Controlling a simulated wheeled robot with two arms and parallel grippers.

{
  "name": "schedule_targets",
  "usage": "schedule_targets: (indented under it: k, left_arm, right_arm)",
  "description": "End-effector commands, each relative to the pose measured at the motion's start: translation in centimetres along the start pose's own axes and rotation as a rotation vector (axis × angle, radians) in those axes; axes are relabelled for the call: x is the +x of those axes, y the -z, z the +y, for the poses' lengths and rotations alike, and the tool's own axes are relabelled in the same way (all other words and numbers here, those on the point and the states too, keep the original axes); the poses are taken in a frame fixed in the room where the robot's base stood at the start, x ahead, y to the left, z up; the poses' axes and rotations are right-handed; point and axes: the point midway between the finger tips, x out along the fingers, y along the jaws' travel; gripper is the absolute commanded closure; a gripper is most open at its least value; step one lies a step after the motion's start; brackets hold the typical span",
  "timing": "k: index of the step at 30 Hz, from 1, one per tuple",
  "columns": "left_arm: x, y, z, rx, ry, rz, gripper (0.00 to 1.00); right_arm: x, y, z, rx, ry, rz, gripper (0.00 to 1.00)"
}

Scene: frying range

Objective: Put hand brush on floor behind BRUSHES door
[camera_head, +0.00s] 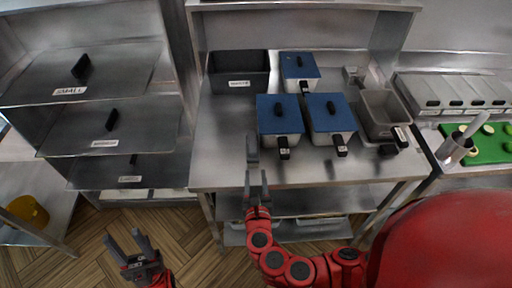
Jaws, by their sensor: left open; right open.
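My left gripper (127,242) is open and empty over the wooden floor at the lower left. My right gripper (257,178) is open in front of the counter's front edge, with its fingers pointing up in the picture. A small grey upright piece (252,151) shows just beyond its fingertips; I cannot tell what it is. I cannot make out a hand brush. On the left are stacked steel doors with black handles and labels. The top door (110,70) reads SMALL. The labels of the middle door (150,128) and the lower door (95,176) are too small to read.
The steel counter (222,130) holds a dark bin (239,83), several blue-lidded fryers (280,112) and a grey basket (383,108). A green cutting board (488,150) lies at the right. A yellow bucket (28,210) stands on a low shelf at the left. The floor (190,250) between my grippers is clear.

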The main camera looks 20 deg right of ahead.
Motion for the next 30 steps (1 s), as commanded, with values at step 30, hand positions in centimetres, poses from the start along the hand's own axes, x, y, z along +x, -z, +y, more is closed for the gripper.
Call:
schedule_targets:
  k: [30]
  left_arm:
    - [-0.5,-0.1,0.0,0.000,0.000,0.000,0.50]
  right_arm:
    - [15.3,0.2,0.2,0.006,0.002,0.003,0.55]
